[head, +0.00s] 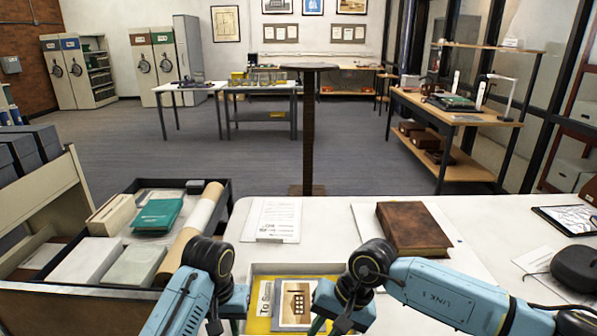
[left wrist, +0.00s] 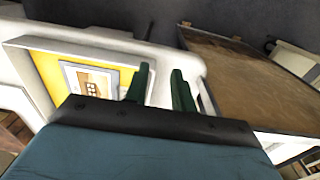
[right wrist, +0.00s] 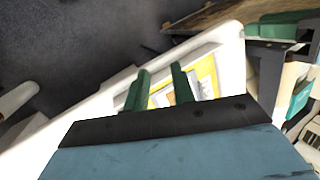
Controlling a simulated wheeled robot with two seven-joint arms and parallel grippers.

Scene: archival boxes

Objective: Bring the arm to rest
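My left gripper (head: 236,318) hangs over the left side of a shallow box with a yellow interior (head: 262,268) at the table's front edge. Its two green fingers stand apart in the left wrist view (left wrist: 158,80), with nothing held between them. My right gripper (head: 322,318) hangs over the right side of the same box. Its fingers are also apart and empty in the right wrist view (right wrist: 160,84). A framed photograph (head: 296,301) lies in the box between the two grippers. The box's lower part is cut off in the head view.
The white table (head: 330,232) bears a paper sheet (head: 278,219), a brown book (head: 413,228) and a dark headset-like object (head: 576,268). At left stands a cart (head: 100,289) with boxes, a teal book (head: 158,214) and a rolled tube (head: 192,228). A tall round stand (head: 308,130) rises behind the table.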

